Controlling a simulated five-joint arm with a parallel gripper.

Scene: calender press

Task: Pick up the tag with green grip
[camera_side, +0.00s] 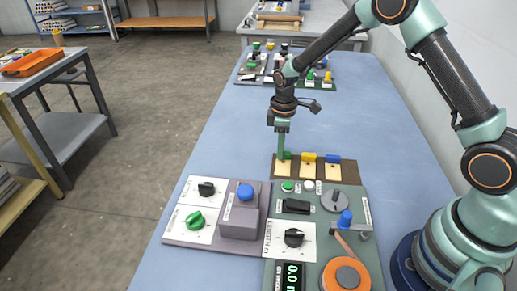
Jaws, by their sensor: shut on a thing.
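A brown rack (321,169) on the blue table bears three cream tags in a row. The tag with green grip (282,169) is at the left end, the tag with yellow grip (308,169) is in the middle and the tag with blue grip (333,170) is at the right. My gripper (284,154) points down from above at the left end and is shut on the green grip, partly hiding it. The tag's cream part is still at the rack; I cannot tell whether it is raised at all.
A control panel (350,252) with knobs, buttons and an orange dial stands just in front of the rack. A grey panel (187,232) with a green knob and blue button lies left of it. More panels (316,78) stand farther back. The table between is clear.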

